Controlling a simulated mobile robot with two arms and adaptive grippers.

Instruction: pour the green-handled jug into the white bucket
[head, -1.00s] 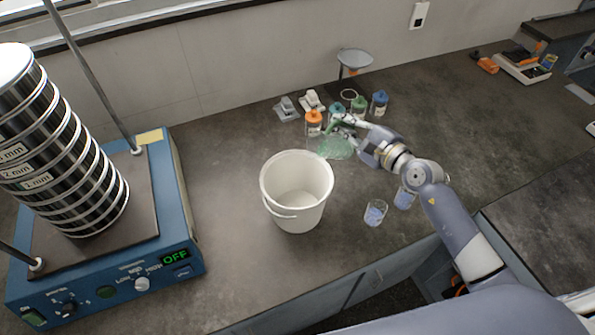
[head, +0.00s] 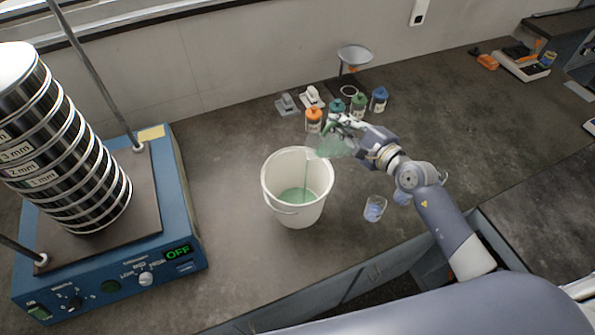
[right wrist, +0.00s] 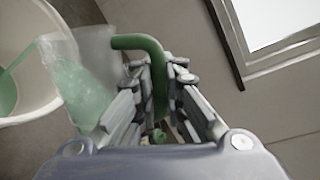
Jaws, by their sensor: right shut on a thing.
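The white bucket (head: 298,205) stands upright on the bench in the head view, with green liquid (head: 298,196) in its bottom. My right gripper (head: 340,122) is shut on the green handle of the jug (head: 328,147). The clear jug is tilted left over the bucket's right rim, and a thin green stream falls from it into the bucket. In the right wrist view the green handle (right wrist: 140,43) runs between the fingers. The jug body (right wrist: 82,80) holds green liquid, and the bucket rim (right wrist: 52,107) is at the left. My left gripper is not in view.
A sieve shaker (head: 110,220) stands on the left, its display reading OFF. Bottles with orange (head: 314,114), teal, green and blue caps stand behind the jug. The bench between shaker and bucket is clear.

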